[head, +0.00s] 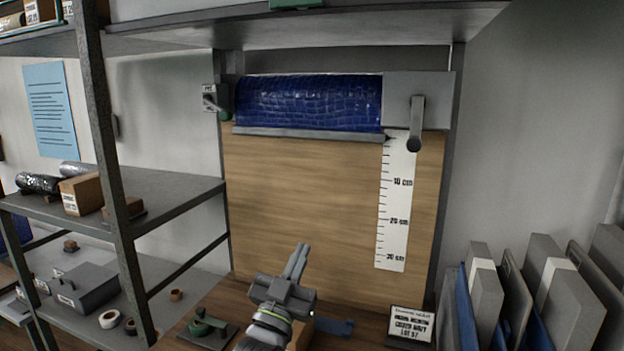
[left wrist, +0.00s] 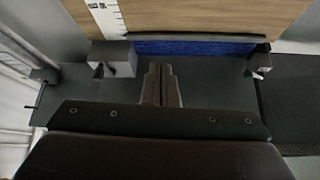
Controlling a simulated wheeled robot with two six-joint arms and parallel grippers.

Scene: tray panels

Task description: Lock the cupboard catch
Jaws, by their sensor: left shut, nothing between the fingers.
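No part is plainly marked as a cupboard catch. A small fitting with a green knob (head: 223,104) and a grey lever sits at the left end of the blue roll (head: 308,101); I cannot tell whether it is locked. In the left wrist view this fitting (left wrist: 260,64) is at the upper right. A grey crank handle (head: 416,125) hangs from a plate at the roll's right end, and its box (left wrist: 110,59) shows in the left wrist view. My left gripper (head: 300,250) is shut and empty, in front of the wooden panel's lower part, apart from these fittings. My right gripper is out of view.
The wooden panel (head: 300,200) carries a centimetre scale (head: 396,215). A shelf rack (head: 165,195) with boxes stands at left. Upright grey panels (head: 484,300) stand at right.

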